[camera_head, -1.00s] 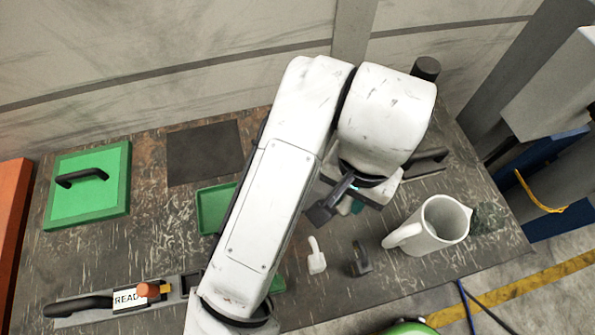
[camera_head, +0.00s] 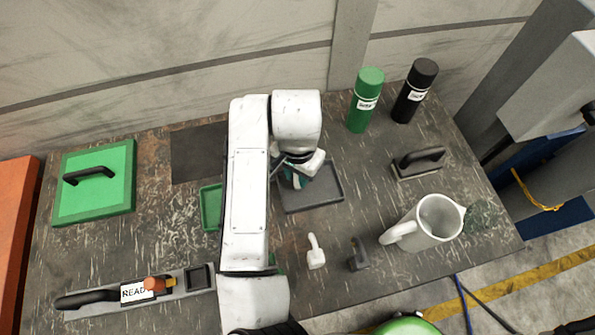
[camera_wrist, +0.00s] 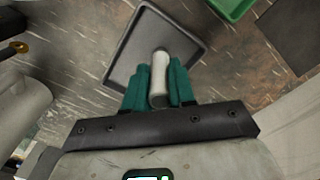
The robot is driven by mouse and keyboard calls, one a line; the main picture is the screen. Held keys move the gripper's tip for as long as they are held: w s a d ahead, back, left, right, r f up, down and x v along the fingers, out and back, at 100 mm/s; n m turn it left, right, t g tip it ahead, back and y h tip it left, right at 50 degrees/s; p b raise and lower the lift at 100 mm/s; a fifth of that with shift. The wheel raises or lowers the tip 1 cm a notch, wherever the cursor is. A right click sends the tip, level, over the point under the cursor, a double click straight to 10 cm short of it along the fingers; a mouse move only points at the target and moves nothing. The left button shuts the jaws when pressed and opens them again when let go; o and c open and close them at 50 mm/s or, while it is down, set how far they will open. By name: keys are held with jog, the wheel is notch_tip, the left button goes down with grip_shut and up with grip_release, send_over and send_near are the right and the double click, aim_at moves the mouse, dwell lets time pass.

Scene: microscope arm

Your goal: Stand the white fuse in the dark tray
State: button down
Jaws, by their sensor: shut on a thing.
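The white fuse (camera_wrist: 160,78) is a pale cylinder held between the teal fingers of my gripper (camera_wrist: 160,88) in the wrist view. The gripper is shut on it, and its far end points over the dark tray (camera_wrist: 140,48). In the head view the dark tray (camera_head: 320,190) lies at the middle of the bench, and my gripper (camera_head: 298,180) is over its left back part. I cannot tell whether the fuse touches the tray floor. My arm hides the tray's left back corner, and my gripper hides most of the fuse in the head view.
A green tray (camera_head: 209,208) is partly behind my arm. A green bottle (camera_head: 365,100) and a black bottle (camera_head: 414,92) stand at the back. A black-handled block (camera_head: 420,162), a grey jug (camera_head: 432,222), a white hooked piece (camera_head: 315,252) and a dark one (camera_head: 358,255) stand to the right.

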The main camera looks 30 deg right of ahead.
jog(key=shift+f, duration=0.6)
jog(key=shift+f, duration=0.2)
jog(key=c, duration=0.9)
grip_release()
jog(key=shift+c, duration=0.2)
jog(key=shift+r, duration=0.15)
notch_tip(320, 180, up, 12)
jog(key=shift+r+b, duration=0.1)
jog(key=shift+b, duration=0.7)
